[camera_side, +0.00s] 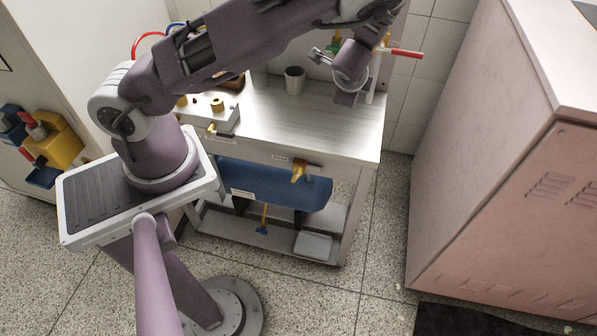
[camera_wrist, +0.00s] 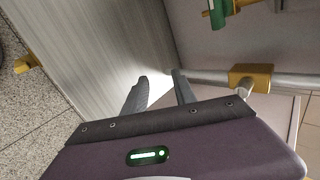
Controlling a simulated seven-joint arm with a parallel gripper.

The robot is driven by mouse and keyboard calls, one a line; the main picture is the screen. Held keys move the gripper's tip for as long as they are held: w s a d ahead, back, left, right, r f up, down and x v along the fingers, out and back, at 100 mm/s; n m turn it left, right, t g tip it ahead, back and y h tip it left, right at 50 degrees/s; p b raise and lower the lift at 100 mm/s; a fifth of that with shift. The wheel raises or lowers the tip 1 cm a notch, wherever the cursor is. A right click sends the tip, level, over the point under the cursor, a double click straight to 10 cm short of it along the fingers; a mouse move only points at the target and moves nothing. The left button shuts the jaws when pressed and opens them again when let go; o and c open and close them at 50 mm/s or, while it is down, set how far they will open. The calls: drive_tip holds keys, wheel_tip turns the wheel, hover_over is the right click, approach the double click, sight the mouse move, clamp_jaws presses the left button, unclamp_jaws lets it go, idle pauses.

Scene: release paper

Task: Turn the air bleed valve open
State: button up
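Several valves show, and I cannot read a label that tells which is the air bleed valve. A yellow valve (camera_side: 299,171) sits on the bench's front edge. A red-handled valve (camera_side: 405,53) is at the back right. A green-handled valve (camera_side: 333,46) is at the back; a green handle also shows in the wrist view (camera_wrist: 217,13). A yellow valve body (camera_wrist: 250,78) sits on a grey pipe in the wrist view. My gripper (camera_wrist: 160,76) is open, its two grey fingers apart with nothing between them, left of that body.
The metal bench top (camera_side: 310,125) is mostly clear, with a grey cup (camera_side: 294,80) at its back. A blue tank (camera_side: 265,187) hangs below, with a blue-handled yellow valve (camera_side: 264,218) under it. A pink cabinet (camera_side: 500,170) stands at right.

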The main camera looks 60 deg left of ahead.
drive_tip(key=s+d+f+m+g+h, duration=0.1)
drive_tip(key=d+m, duration=0.1)
drive_tip(key=m, duration=0.2)
drive_tip(key=s+d+f+m+g+h, duration=0.1)
drive_tip(key=s+d+m+h, duration=0.1)
drive_tip(key=m, duration=0.2)
drive_tip(key=s+d+f+m+g+h, duration=0.1)
drive_tip(key=s+d+f+m, duration=0.1)
drive_tip(key=d+m, duration=0.1)
drive_tip(key=shift+s+f+m, duration=0.1)
drive_tip(key=shift+s+m, duration=0.1)
drive_tip(key=shift+m, duration=0.2)
drive_tip(key=s+a+r+m+g+y, duration=0.1)
drive_tip(key=s+a+r+m+g, duration=0.1)
drive_tip(key=s+m+g, duration=0.55)
drive_tip(key=n+t, duration=0.1)
drive_tip(key=n, duration=0.2)
hover_over(301, 170)
drive_tip(key=w+d, duration=0.1)
drive_tip(key=shift+m, duration=0.25)
wheel_tip(301, 170, down, 11)
drive_tip(key=shift+w+d+f, duration=0.1)
drive_tip(key=shift+d, duration=0.05)
drive_tip(key=x, duration=0.7)
drive_tip(key=shift+w+f, duration=0.2)
clamp_jaws()
